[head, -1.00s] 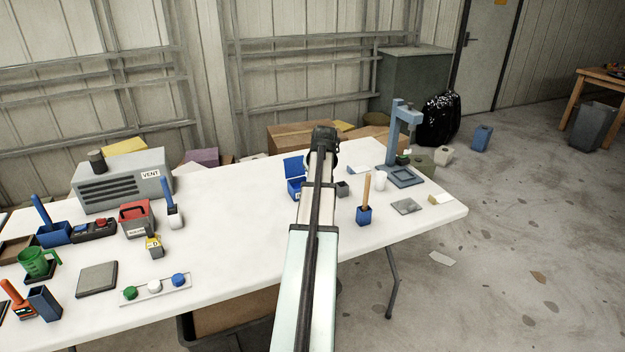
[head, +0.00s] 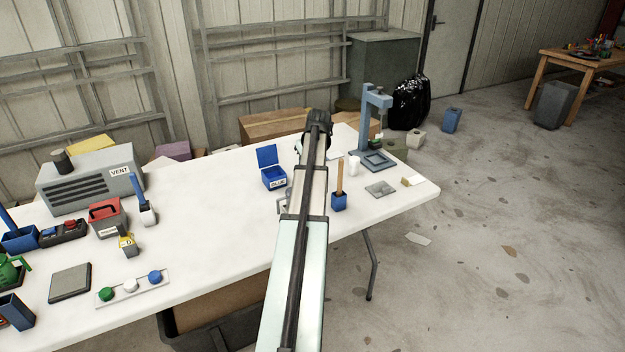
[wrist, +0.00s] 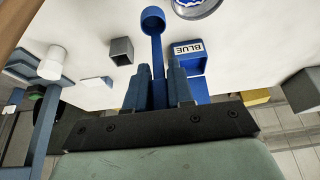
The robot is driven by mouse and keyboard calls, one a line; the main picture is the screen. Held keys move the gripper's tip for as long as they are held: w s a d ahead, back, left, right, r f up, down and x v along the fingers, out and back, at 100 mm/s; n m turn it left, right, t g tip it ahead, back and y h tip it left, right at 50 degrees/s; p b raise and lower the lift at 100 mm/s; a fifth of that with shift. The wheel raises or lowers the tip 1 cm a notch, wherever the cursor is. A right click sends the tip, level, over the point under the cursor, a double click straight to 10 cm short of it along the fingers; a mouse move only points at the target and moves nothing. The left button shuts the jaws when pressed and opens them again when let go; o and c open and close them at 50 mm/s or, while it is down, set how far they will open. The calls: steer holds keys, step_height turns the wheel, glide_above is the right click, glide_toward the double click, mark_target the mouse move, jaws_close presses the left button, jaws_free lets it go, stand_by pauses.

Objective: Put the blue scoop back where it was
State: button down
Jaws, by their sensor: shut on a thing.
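My gripper (wrist: 160,68) is shut on the blue scoop (wrist: 153,20) in the wrist view. Its fingers pinch the handle, and the round bowl points away from the fingers. In the head view my gripper (head: 317,122) is over the back right of the table, and my arm hides the scoop. The open blue box labelled BLUE (head: 272,178) stands just left of my arm, its lid raised. It also shows in the wrist view (wrist: 195,62), right beside the scoop and fingers. I cannot tell how high the scoop is above the table.
A blue pot with a wooden handle (head: 339,202), a white cup (head: 354,165) and a blue stand (head: 370,130) are right of my arm. A small grey open block (wrist: 121,50) is near the scoop.

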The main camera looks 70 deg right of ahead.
steer(key=w+d+n+t+y, duration=0.15)
steer(key=d+n, duration=0.25)
steer(key=d, duration=1.2)
steer(key=shift+w+a+f+n+y, duration=0.1)
steer(key=shift+a+f+n+y, duration=0.15)
steer(key=shift+f+n, duration=1)
steer(key=shift+w+a+f+n+y, duration=0.15)
steer(key=shift+f+n+y, duration=0.25)
steer(key=shift+f, duration=1.6)
steer(key=shift+w+a+f+n+y, duration=0.15)
steer(key=shift+f+n+y, duration=0.15)
steer(key=shift+f+n, duration=0.95)
steer(key=shift+f+m, duration=0.4)
steer(key=shift+f, duration=0.1)
steer(key=c, duration=1)
jaws_free()
steer(key=v, duration=1.2)
steer(key=shift+r, duration=0.15)
